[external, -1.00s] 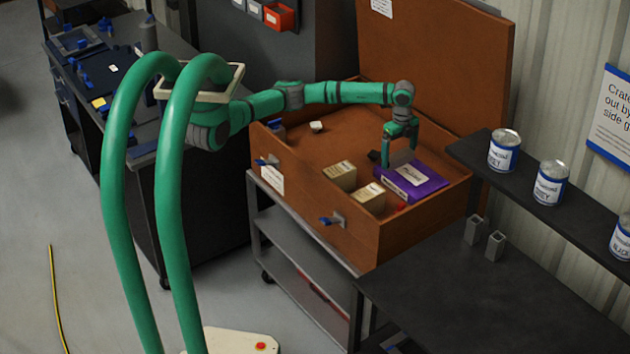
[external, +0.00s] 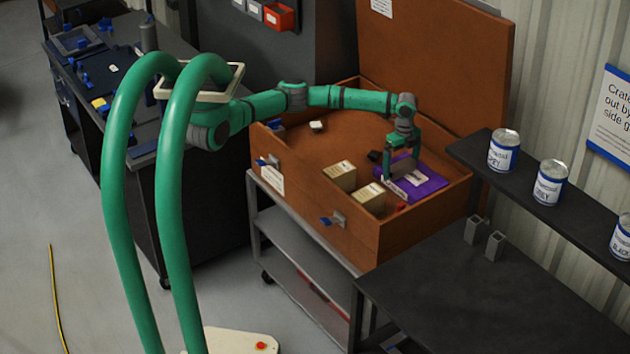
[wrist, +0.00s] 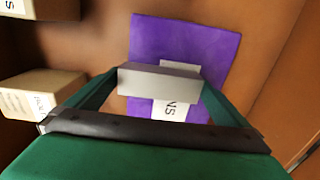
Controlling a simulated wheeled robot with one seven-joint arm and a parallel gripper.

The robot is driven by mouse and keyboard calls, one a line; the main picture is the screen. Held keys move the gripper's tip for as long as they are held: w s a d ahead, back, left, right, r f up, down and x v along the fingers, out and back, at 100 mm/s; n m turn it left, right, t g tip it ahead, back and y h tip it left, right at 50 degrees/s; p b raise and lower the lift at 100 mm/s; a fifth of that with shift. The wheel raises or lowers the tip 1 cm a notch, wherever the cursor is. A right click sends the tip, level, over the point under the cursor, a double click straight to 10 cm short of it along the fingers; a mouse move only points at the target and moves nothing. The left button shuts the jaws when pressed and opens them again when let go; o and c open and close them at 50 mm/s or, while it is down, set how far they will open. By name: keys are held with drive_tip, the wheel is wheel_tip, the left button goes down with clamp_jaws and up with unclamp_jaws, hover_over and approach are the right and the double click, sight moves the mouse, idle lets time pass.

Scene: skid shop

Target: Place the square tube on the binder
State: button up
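The binder is purple with a white label and lies flat in the brown crate; its cover (external: 432,183) shows at the crate's right end, and it also fills the middle of the wrist view (wrist: 185,38). My gripper (external: 402,168) is over the binder's left part, pointing down. It is shut on a grey square tube (wrist: 158,82), which lies crosswise between the fingers and covers part of the label. The tube also shows in the external view (external: 402,171). I cannot tell whether its underside touches the binder.
The crate (external: 300,192) has raised walls and an upright lid behind. Two small boxes (external: 340,176) (external: 370,198) stand left of the binder. A dark item (external: 374,156) lies close by. Two more grey tubes (external: 473,230) (external: 495,246) stand on the black bench, below a shelf of cans.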

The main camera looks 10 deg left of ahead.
sight(401, 164)
drive_tip(key=shift+r, duration=0.1)
wheel_tip(401, 164, up, 12)
idle(0.6)
idle(0.5)
